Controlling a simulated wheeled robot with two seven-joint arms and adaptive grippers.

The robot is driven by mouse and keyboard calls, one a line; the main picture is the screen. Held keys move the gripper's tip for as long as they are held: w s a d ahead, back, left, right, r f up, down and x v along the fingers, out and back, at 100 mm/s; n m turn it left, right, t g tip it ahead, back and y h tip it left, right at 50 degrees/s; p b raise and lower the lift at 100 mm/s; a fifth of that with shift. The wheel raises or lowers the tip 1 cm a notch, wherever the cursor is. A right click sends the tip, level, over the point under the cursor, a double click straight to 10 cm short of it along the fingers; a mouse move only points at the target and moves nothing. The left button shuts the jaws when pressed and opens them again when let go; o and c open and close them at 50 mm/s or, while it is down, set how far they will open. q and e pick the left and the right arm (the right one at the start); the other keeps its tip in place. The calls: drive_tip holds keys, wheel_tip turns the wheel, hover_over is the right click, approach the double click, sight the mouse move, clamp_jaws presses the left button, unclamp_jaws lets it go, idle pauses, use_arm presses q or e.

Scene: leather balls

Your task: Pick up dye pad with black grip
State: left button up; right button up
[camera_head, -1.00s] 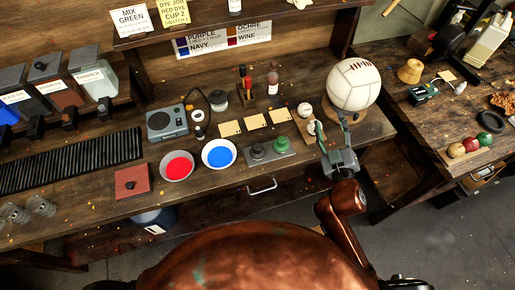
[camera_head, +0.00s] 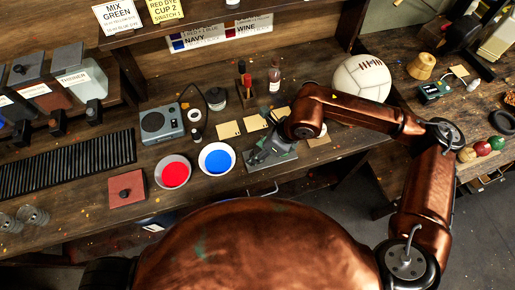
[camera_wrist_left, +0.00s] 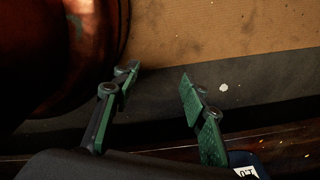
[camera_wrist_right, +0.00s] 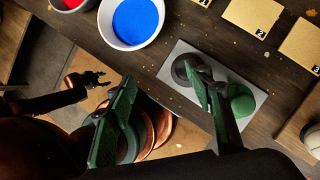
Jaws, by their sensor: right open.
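The dye pad with the black grip (camera_wrist_right: 182,68) sits on a grey plate (camera_wrist_right: 225,72) in the right wrist view, beside a dye pad with a green grip (camera_wrist_right: 240,97). My right gripper (camera_wrist_right: 160,76) is open and empty. One finger overlaps the black grip in that view; I cannot tell if they touch. The other finger is well to the left, off the plate. In the head view my right gripper (camera_head: 262,150) hides most of both pads, above the plate (camera_head: 268,166). My left gripper (camera_wrist_left: 158,78) is open and empty, away from the bench top.
A bowl of blue dye (camera_head: 217,159) stands just left of the plate, with a bowl of red dye (camera_head: 174,172) beyond it. Tan swatch cards (camera_head: 229,129) lie behind. A white leather ball (camera_head: 362,78) is at the right, behind my right arm.

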sight(258, 151)
drive_tip(key=shift+t+h, duration=0.3)
drive_tip(key=shift+h, duration=0.3)
drive_tip(key=w+d+f, duration=0.2)
drive_tip(key=shift+w+f, duration=0.25)
drive_tip(key=shift+w, duration=0.15)
drive_tip(key=shift+x, duration=2.8)
drive_tip(key=shift+s+a+r, duration=0.1)
drive_tip(key=shift+c, duration=0.5)
drive_tip(key=c, duration=1.2)
